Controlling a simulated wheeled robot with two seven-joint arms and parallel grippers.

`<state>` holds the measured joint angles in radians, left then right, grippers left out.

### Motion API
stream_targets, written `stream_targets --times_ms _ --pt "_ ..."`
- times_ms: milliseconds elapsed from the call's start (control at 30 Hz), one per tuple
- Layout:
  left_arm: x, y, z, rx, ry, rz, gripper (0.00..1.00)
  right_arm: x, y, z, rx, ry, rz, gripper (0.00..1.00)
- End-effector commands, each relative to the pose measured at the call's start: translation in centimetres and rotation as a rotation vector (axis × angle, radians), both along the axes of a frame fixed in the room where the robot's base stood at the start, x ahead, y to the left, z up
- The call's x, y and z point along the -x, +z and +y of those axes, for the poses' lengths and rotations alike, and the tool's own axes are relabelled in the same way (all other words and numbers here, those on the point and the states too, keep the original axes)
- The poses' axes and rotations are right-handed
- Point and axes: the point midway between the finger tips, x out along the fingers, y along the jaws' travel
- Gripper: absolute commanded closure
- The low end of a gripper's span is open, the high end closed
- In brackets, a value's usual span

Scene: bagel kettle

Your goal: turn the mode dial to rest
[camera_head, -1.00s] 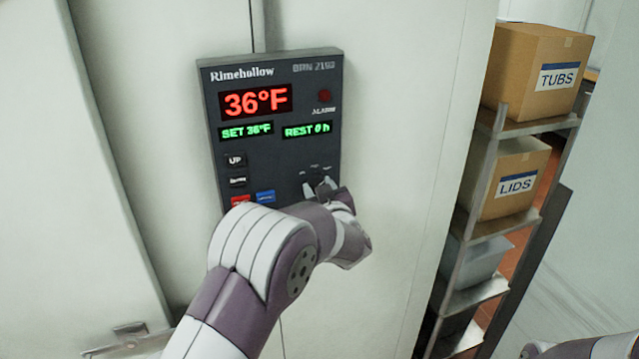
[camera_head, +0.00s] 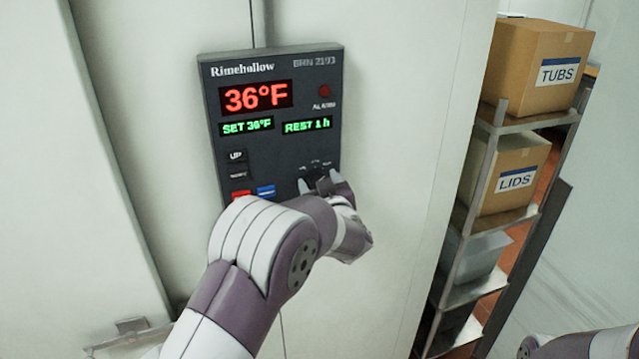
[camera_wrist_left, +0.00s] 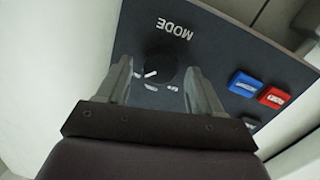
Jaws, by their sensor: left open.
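A dark control panel (camera_head: 270,120) marked Rimehollow is mounted on a pale wall. Its displays read 36°F in red, and SET 36°F and REST 1 h in green. The round black mode dial (camera_wrist_left: 160,66) shows in the left wrist view under the word MODE, with a short white mark on it and small labels beside it too blurred to read. My left gripper (camera_wrist_left: 161,72) is open, one finger on each side of the dial; contact is not clear. In the head view my left gripper (camera_head: 320,183) largely hides the dial at the panel's lower right.
A blue button (camera_wrist_left: 245,84) and a red button (camera_wrist_left: 273,97) sit beside the dial. An UP button (camera_head: 236,156) is on the panel's left. A shelf rack (camera_head: 512,126) with TUBS and LIDS boxes stands right. Part of my right arm shows at bottom right.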

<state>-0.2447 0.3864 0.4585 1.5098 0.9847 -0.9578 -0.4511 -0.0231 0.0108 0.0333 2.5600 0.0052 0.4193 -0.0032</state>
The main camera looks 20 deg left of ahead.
Motion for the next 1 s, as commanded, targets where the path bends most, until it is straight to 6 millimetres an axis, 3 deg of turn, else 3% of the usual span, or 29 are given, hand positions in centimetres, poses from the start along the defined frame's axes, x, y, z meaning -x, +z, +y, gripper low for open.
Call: stream_targets --times_ms 167,500,700,1000 --pt "2.4 -0.4 -1.4 0.001 -0.004 -0.003 0.34 0.0 -2.0 0.0 0.000 0.000 0.000 1.00" --pt "9.7 0.7 -5.5 0.000 -0.004 -0.005 0.34 0.0 -5.3 0.0 0.000 0.000 0.000 1.00" --pt "10.9 1.1 -6.0 -0.001 0.000 -0.003 0.34 0.0 -5.5 0.0 0.000 0.000 0.000 1.00" --pt "10.7 0.6 -6.7 0.045 -0.029 0.002 0.34 0.0 -5.4 0.0 0.000 0.000 0.000 1.00"
